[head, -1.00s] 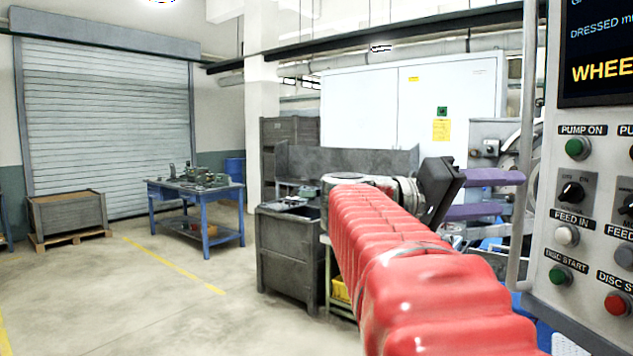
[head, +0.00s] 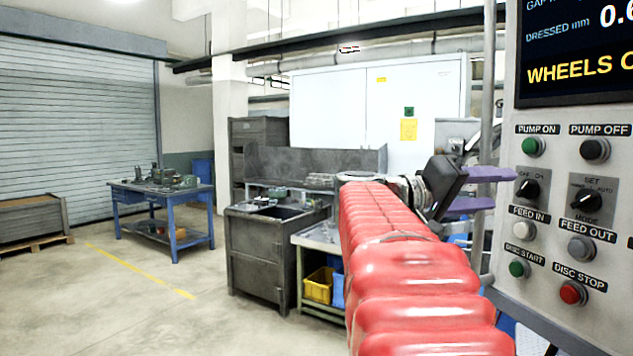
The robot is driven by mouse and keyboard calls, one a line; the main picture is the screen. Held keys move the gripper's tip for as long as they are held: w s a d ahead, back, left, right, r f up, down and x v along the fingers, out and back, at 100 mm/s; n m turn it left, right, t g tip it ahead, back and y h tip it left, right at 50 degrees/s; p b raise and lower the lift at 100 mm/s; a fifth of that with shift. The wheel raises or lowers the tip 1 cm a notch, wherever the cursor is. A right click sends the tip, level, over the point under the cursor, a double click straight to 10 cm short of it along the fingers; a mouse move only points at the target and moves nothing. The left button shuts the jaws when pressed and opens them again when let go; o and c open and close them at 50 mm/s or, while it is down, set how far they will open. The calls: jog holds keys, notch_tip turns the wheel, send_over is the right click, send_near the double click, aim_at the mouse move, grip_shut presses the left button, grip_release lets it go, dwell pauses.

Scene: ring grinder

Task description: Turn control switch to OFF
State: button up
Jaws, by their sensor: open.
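The control panel (head: 560,245) stands at the right edge of the head view. A black rotary knob (head: 528,190) sits on it below the green PUMP ON button; its small label is only partly legible, with "ON" at its right. A second black knob (head: 585,194), marked SET, AUTO and MODE, is to its right. My gripper (head: 490,190) has purple fingers spread apart with nothing between them. In the picture it is just left of the panel, level with the knobs and apart from them. Its distance in depth is hard to tell.
A grey vertical rail (head: 487,100) runs along the panel's left side, behind my gripper. Several other buttons surround the knobs, including a red DISC STOP button (head: 572,293). A screen (head: 575,55) is above. A blue workbench (head: 165,190) and open floor lie left.

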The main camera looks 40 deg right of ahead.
aim_at(520, 188)
jog(key=shift+x, duration=3.2)
jog(key=c, duration=0.9)
jog(key=shift+d, duration=0.15)
jog(key=shift+c, duration=0.6)
jog(key=shift+f, duration=0.1)
